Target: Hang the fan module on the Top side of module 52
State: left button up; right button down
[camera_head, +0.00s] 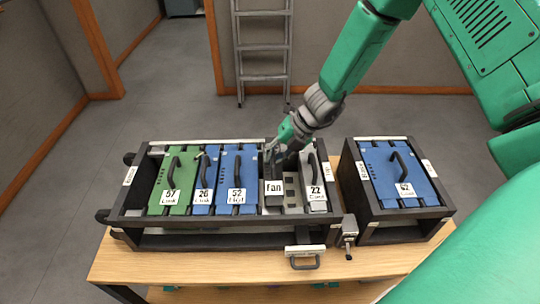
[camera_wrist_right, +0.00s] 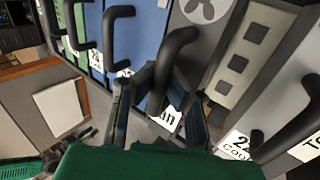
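The fan module (camera_head: 274,208) is a dark narrow unit labelled "Fan" in the long black rack. The wrist view shows its fan symbol (camera_wrist_right: 204,10) and black handle (camera_wrist_right: 176,48). A blue module (camera_head: 237,168), whose label seems to read 52, stands left of it. Another blue module (camera_head: 380,175) sits in the smaller right rack; its label is hard to read. My right gripper (camera_head: 278,147) is at the fan module's handle. In the wrist view its fingers (camera_wrist_right: 162,95) lie on both sides of the handle; whether they press on it is unclear. My left gripper is not in view.
The long rack (camera_head: 220,229) and the small rack (camera_head: 403,220) stand on a wooden table (camera_head: 200,262). A green module (camera_head: 172,180), a narrow blue one (camera_head: 206,170) and a grey one labelled 22 (camera_head: 315,178) flank the fan. A ladder (camera_head: 263,50) stands behind.

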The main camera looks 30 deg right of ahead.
jog(key=shift+r, duration=0.1)
jog(key=shift+a+r, duration=0.1)
jog(key=shift+a, duration=0.5)
jog(key=shift+d+f, duration=0.5)
jog(key=shift+f, duration=0.15)
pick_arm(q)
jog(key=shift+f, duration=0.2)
pick_arm(e)
jog(key=shift+a+f, duration=0.1)
jog(key=shift+f, duration=0.05)
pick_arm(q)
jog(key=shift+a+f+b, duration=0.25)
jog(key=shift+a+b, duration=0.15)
pick_arm(e)
jog(key=shift+a+f, duration=0.25)
jog(key=shift+a, duration=0.05)
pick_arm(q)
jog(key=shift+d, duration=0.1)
pick_arm(e)
jog(key=shift+d+f, duration=0.1)
jog(key=shift+f, duration=0.1)
